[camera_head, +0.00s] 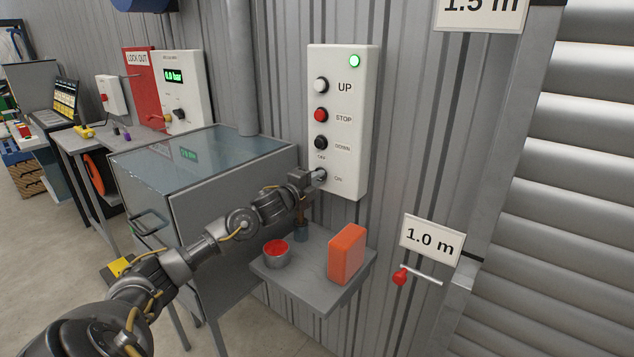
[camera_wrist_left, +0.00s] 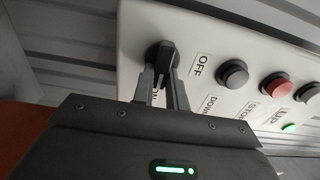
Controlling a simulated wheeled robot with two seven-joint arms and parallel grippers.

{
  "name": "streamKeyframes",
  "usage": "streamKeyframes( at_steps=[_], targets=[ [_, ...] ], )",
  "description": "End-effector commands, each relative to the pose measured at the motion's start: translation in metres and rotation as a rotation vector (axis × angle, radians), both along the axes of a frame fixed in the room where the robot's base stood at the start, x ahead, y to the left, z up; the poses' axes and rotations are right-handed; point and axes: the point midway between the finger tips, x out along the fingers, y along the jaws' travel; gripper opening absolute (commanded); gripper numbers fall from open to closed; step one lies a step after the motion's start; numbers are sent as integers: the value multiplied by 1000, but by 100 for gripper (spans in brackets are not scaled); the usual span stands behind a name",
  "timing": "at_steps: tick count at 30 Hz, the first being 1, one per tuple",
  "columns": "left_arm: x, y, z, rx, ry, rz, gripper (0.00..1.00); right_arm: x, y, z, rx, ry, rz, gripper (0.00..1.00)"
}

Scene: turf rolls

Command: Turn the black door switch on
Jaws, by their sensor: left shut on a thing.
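The black door switch (camera_head: 322,173) is a rotary knob at the bottom of a white wall panel (camera_head: 343,190). In the left wrist view the switch (camera_wrist_left: 166,54) stands between my two fingertips, its handle lying roughly along the line of the fingers, towards the ON label. The OFF label (camera_wrist_left: 203,66) is to its right there. My left gripper (camera_head: 315,176) is shut on the switch, and in the wrist view its fingers (camera_wrist_left: 162,77) partly hide the handle and the ON label. My right gripper is not in view.
Above the switch are a black DOWN button (camera_head: 321,143), a red STOP button (camera_head: 320,115), a white UP button (camera_head: 321,85) and a lit green lamp (camera_head: 355,61). A small shelf (camera_head: 305,284) below holds a red-topped tin (camera_head: 276,253) and an orange block (camera_head: 346,253).

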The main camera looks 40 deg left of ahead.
Motion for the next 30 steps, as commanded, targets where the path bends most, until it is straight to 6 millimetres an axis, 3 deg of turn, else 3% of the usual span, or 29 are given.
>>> streamKeyframes(
  at_steps=[11, 12, 16, 25, 30],
  targets=[
    [0, 0, -1, 6, 3, -1, 0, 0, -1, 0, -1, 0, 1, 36],
    [0, 0, -1, 6, 3, -1, 18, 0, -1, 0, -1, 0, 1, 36],
    [0, 0, -1, 5, 2, -1, 35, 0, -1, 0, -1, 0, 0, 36],
    [-1, 0, -1, 4, 1, 0, 36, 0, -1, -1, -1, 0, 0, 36],
    [-17, 0, -3, 6, 1, -1, 36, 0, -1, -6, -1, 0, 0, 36]
  ],
)
